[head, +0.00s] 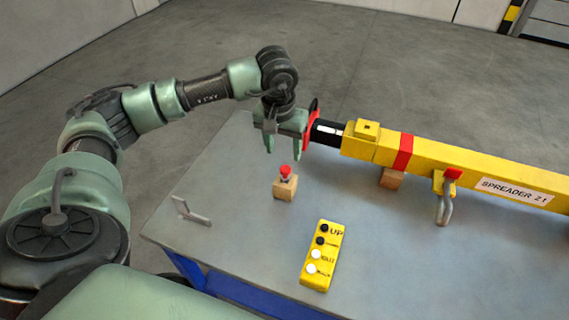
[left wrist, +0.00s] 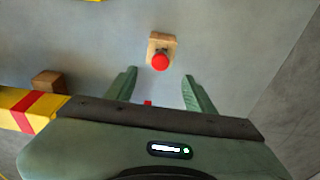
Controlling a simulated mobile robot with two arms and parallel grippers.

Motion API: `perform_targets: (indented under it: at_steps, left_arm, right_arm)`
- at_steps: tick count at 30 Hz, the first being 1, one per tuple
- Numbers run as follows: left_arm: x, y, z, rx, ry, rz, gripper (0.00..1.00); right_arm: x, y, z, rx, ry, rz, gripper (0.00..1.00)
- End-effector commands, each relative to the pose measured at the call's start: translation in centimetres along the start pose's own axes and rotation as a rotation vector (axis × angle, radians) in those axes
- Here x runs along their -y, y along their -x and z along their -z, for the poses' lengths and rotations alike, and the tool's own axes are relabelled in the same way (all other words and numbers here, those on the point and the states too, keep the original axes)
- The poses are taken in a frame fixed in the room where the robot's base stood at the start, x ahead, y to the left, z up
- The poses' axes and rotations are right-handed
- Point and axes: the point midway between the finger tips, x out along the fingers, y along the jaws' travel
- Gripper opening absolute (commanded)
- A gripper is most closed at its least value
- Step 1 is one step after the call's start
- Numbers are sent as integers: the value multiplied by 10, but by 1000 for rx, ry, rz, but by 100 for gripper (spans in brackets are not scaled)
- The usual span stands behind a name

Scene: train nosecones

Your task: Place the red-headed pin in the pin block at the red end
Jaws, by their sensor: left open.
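The red-headed pin (head: 285,170) stands upright in a small wooden block (head: 286,188) on the table. In the left wrist view the pin's red head (left wrist: 160,62) shows just beyond the fingers, between their lines, with its wooden block (left wrist: 163,42) behind it. My left gripper (head: 283,155) is open and empty, fingers pointing down just above the pin head. The yellow spreader beam (head: 470,173) has a red plate (head: 312,125) at its left end. A yellow block (head: 367,129) sits on the beam near that end; whether it has a hole is unclear. My right gripper is not in view.
A yellow button pendant (head: 322,255) lies at the table's front. A grey metal bracket (head: 190,212) lies at the left. A hook with a red top (head: 446,195) hangs on the beam's near side. Table (head: 240,235) surface between these is clear.

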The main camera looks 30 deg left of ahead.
Motion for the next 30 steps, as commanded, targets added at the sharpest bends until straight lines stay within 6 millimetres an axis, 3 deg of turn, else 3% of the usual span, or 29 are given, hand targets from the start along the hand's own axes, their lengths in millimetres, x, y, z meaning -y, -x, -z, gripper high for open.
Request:
perform_targets:
  at_steps: [3, 9, 30]
  left_arm:
    - [0, 15, 1, -2, 1, 0, 54]
    - [1, 26, 0, 0, 2, 1, 54]
    - [0, 25, 0, 1, 1, 1, 54]
  right_arm:
    - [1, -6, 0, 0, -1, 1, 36]
    - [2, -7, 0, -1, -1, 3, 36]
    - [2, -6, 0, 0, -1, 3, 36]
